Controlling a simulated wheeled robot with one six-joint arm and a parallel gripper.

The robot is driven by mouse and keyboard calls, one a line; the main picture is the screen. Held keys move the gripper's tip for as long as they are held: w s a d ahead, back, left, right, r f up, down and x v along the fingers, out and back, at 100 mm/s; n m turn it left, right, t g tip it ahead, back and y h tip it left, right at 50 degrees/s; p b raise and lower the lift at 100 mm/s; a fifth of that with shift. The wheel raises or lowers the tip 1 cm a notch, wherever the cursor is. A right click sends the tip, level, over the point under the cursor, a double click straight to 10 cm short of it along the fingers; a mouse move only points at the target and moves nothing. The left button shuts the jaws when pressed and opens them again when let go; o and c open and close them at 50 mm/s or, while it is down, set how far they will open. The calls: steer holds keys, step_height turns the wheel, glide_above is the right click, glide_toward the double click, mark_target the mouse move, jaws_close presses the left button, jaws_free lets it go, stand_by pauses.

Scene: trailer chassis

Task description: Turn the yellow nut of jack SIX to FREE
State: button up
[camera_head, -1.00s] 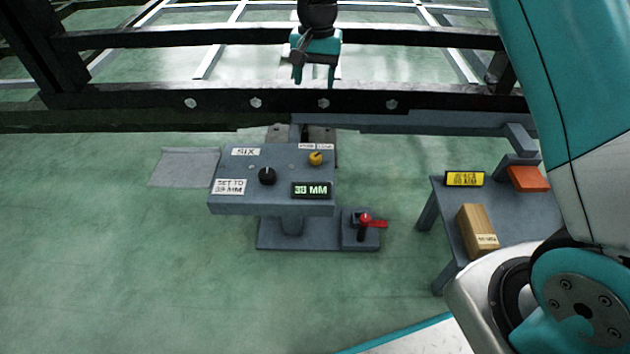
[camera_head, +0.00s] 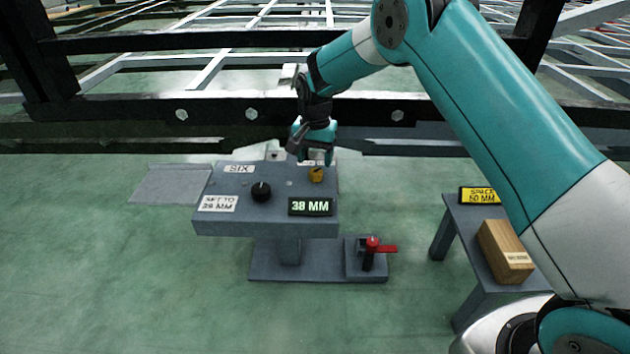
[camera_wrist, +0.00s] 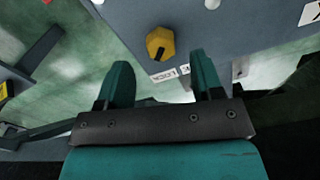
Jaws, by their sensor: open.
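The grey panel of jack SIX (camera_head: 220,223) stands in the middle of the head view. The yellow nut (camera_head: 316,174) sits near its back right corner. In the wrist view the nut (camera_wrist: 160,43) is a yellow hexagon with a dark pointer line, beside two small white labels; one reads LOCK and the other is too unclear to read. My gripper (camera_head: 314,158) is open and empty, pointing down just above and behind the nut. In the wrist view its two teal fingers (camera_wrist: 160,80) stand apart, with the nut ahead of the gap, not between them.
The panel also has a black knob (camera_head: 261,191), a 38 MM display (camera_head: 311,207) and a SET TO 39 MM label (camera_head: 218,204). A red-handled lever (camera_head: 374,246) stands in front. A side table (camera_head: 462,235) at right carries a wooden block (camera_head: 504,252). A black chassis beam (camera_head: 220,112) runs behind.

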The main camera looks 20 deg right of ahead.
mark_target(315, 173)
step_height(315, 173, down, 4)
steer(key=shift+f+b, duration=0.25)
steer(key=shift+b, duration=0.7)
steer(key=shift+c, duration=0.2)
steer(key=c, duration=0.9)
